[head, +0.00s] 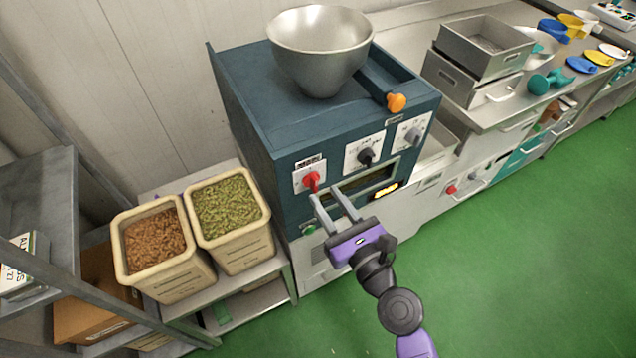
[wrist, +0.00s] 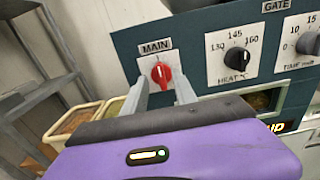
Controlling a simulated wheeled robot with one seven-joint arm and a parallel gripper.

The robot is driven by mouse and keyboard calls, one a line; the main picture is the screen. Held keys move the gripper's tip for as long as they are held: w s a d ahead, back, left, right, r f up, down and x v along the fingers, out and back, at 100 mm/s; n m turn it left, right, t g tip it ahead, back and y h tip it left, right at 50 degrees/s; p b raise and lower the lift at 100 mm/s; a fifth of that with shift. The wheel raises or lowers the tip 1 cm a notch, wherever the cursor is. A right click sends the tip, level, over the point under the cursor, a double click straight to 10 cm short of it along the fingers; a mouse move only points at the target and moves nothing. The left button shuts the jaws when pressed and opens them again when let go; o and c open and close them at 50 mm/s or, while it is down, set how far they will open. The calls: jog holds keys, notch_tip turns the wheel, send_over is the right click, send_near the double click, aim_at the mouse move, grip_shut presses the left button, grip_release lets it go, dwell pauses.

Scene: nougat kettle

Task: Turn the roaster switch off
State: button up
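The roaster (head: 260,110) is a dark blue box with a metal bowl on top. Its red MAIN switch (head: 311,181) sits on a white plate at the front's left; it also shows in the wrist view (wrist: 161,74), its pointer close to upright. My gripper (head: 329,199) is in front of the roaster's face, just below and in front of the red switch. Its two grey fingers are apart, with the switch showing between them in the wrist view. I cannot tell whether the fingertips touch the switch or its plate.
A black HEAT knob (head: 366,156) and a grey TIME knob (head: 413,136) are right of the switch. A green button (head: 309,229) is below. Two bins, one brown-filled (head: 168,275) and one green-filled (head: 243,252), stand left on a shelf. Green floor (head: 500,250) is clear at right.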

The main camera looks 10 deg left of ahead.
aim_at(317, 184)
jog(key=shift+x, duration=2.35)
grip_shut()
